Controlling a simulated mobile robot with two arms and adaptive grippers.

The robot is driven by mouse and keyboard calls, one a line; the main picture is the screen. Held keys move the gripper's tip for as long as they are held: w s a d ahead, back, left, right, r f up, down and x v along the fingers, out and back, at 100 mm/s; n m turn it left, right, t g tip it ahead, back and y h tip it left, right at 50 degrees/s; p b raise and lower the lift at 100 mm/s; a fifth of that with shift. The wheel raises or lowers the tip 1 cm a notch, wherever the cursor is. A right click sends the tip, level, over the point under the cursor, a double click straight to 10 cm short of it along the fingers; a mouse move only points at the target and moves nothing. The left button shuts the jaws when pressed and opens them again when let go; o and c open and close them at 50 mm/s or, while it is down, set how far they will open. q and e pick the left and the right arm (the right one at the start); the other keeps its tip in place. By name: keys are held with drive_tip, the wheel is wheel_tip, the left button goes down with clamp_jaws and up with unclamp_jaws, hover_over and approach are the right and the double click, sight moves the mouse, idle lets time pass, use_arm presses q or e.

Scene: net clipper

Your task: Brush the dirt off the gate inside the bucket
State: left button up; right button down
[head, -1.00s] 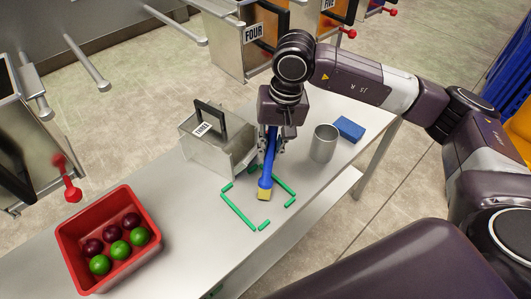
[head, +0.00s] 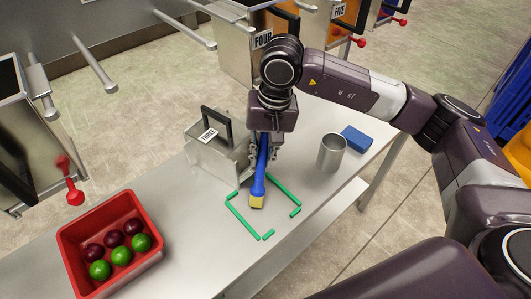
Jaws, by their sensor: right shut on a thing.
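My right gripper (head: 263,150) is shut on a blue brush (head: 259,182) with a yellow head (head: 257,202). The brush points down toward the table, close to the surface; I cannot tell whether it touches. A metal gate (head: 215,155) with a black handle and a label THREE stands on the table just left of the gripper. The gripper partly covers its right side. No dirt can be made out on it. A red bin (head: 68,243) at the lower left holds several dark red and green balls. My left gripper is out of view.
Green corner marks (head: 243,218) outline an area of the metal table (head: 190,225) around the brush head. A metal cup (head: 331,152) and a blue block (head: 356,139) stand to the right. Metal boxes with red knobs (head: 75,196) lie beyond the table. The table between bin and marks is clear.

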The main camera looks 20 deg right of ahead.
drive_tip(key=shift+w+d+b, duration=0.3)
drive_tip(key=shift+d+b, duration=0.3)
drive_tip(key=shift+d, duration=0.05)
drive_tip(key=shift+w+d+b, duration=0.25)
drive_tip(key=shift+d+b, duration=0.3)
drive_tip(key=shift+d, duration=0.05)
idle(0.3)
wheel_tip(320, 180, up, 6)
drive_tip(key=p, duration=0.3)
idle(0.4)
